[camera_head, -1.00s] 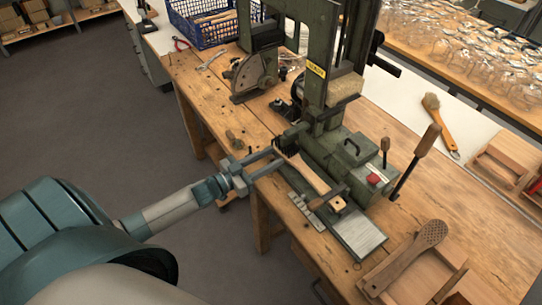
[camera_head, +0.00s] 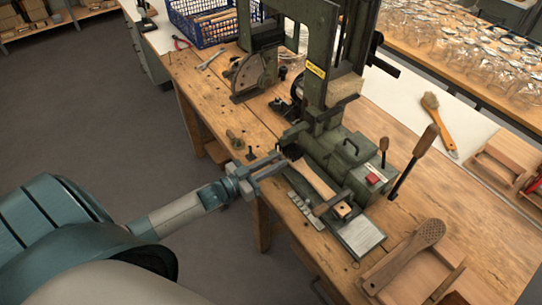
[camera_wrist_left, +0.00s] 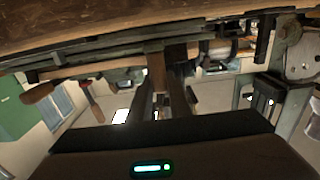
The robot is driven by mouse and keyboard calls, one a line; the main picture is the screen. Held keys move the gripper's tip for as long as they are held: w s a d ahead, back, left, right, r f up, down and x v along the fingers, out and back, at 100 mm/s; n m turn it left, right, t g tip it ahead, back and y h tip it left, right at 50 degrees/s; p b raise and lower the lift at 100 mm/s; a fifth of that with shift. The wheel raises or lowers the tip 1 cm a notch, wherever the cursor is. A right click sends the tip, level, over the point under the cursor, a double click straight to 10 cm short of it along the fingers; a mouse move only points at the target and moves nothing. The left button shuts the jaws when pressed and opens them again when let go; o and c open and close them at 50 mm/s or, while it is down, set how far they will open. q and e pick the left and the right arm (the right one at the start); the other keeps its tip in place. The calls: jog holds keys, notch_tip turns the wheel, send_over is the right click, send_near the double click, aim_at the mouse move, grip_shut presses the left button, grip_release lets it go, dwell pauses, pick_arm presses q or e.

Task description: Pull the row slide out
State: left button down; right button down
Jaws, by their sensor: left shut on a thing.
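The green tufting machine (camera_head: 335,155) stands on the wooden bench. Its row slide carries a pale wooden brush body (camera_head: 318,182), held under a clamp bar (camera_head: 331,203) at its near end. My left gripper (camera_head: 284,161) comes in from the left and is shut on a dark part at the slide's left side, by the far end of the brush body. In the left wrist view, the fingers (camera_wrist_left: 175,85) reach up to a dark block under the machine's edge; the gripped part is mostly hidden. My right gripper is not in view.
A light metal plate (camera_head: 358,233) lies at the machine's near end. A perforated wooden paddle (camera_head: 405,258) rests on a wooden tray at the front right. Levers with wooden handles (camera_head: 424,141) stand right of the machine. A blue crate (camera_head: 205,22) is at the back.

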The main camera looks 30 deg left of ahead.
pick_arm(q)
jog(key=s+d, duration=0.1)
jog(key=d, duration=0.1)
jog(key=s+d+p, duration=0.1)
jog(key=d, duration=0.1)
jog(key=s+d+p, duration=0.1)
jog(key=d, duration=0.2)
jog(key=shift+d, duration=0.1)
jog(key=shift+s+d+f, duration=0.1)
jog(key=shift+d, duration=0.05)
jog(key=c, duration=1.6)
grip_release()
jog(key=shift+d, duration=0.1)
jog(key=shift+c, duration=0.2)
jog(key=shift+s, duration=0.1)
jog(key=shift+s+a+b, duration=0.3)
jog(key=shift+s+b, duration=0.05)
jog(key=shift+s, duration=0.15)
jog(key=b+v, duration=0.4)
jog(key=v, duration=1.2)
